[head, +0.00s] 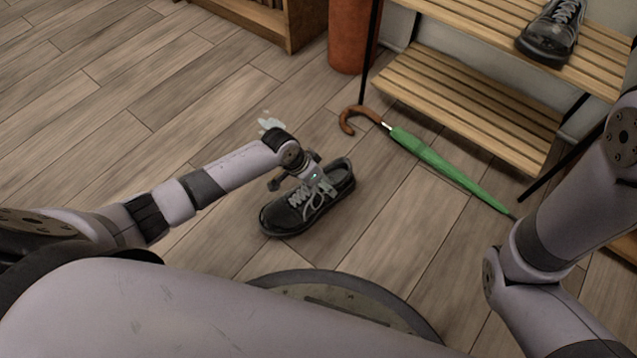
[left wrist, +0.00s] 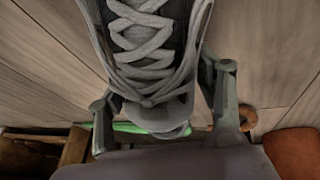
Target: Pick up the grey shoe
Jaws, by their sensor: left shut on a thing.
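A dark grey shoe (head: 290,214) with light laces is on or just above the wood floor, in front of the shoe rack; I cannot tell whether it touches the floor. My left gripper (head: 314,180) is at the shoe's upper part, near the tongue and opening, and is shut on it. In the left wrist view the laces and tongue of the shoe (left wrist: 145,50) fill the middle, between the two fingers of my left gripper (left wrist: 165,95). My right arm shows at the right of the head view, but its gripper is out of frame.
A green umbrella (head: 435,160) with a brown hooked handle lies on the floor right of the shoe. A slatted wooden rack (head: 460,98) stands behind it, with another dark shoe (head: 550,35) on top. A reddish cylinder (head: 352,35) stands at the back. Floor at left is clear.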

